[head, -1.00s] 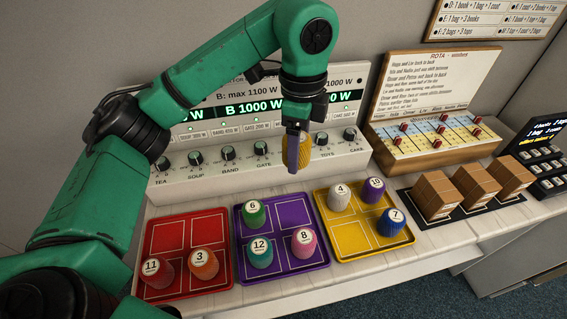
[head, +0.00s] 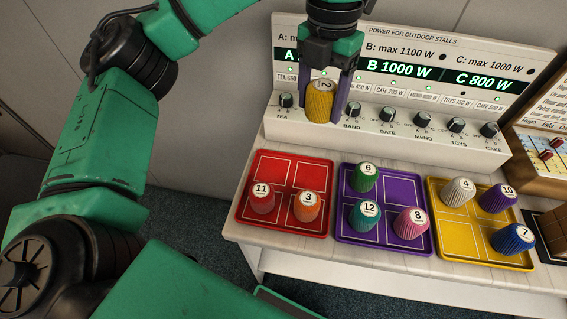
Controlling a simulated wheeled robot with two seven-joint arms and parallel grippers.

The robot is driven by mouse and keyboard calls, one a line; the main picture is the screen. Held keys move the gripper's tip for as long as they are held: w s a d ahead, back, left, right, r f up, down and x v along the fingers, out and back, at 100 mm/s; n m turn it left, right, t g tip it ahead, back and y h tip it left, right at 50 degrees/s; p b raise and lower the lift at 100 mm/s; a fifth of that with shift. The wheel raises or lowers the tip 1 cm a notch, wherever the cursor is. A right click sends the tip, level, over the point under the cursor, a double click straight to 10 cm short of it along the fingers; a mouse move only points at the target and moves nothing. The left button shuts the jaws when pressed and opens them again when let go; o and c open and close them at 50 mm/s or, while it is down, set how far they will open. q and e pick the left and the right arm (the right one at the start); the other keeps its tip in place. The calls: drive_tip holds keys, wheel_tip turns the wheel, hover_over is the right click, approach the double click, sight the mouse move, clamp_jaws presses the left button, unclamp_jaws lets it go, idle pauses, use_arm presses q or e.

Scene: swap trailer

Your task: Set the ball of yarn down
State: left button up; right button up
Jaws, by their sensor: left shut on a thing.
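My left gripper (head: 330,100) is shut on a mustard-yellow ball of yarn (head: 319,106) with a white label on top that reads 2. It holds the yarn upright in the air, in front of the power panel and above the back of the red tray (head: 318,228). The red tray holds yarn 11 (head: 262,198) at front left and yarn 3 (head: 308,207) at front right. Its two back squares look empty. My right gripper is out of view.
The purple tray (head: 347,238) holds yarns 6, 12 and 8. The yellow tray (head: 452,234) holds yarns 4, 10 and 7. The power panel (head: 425,105) with knobs stands behind the trays. The counter's left edge is close to the red tray.

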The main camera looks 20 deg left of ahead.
sight(310, 178)
use_arm(q)
drive_tip(key=f, duration=0.6)
drive_tip(key=f+p, duration=0.1)
drive_tip(key=f, duration=0.6)
drive_tip(key=f+p, duration=0.1)
drive_tip(key=f, duration=0.5)
drive_tip(key=shift+w+d+f, duration=0.1)
drive_tip(key=shift+d+f, duration=0.15)
drive_tip(key=shift+f, duration=0.25)
drive_tip(key=o, duration=0.9)
drive_tip(key=shift+f, duration=0.1)
drive_tip(key=o, duration=0.4)
drive_tip(key=shift+o, duration=0.2)
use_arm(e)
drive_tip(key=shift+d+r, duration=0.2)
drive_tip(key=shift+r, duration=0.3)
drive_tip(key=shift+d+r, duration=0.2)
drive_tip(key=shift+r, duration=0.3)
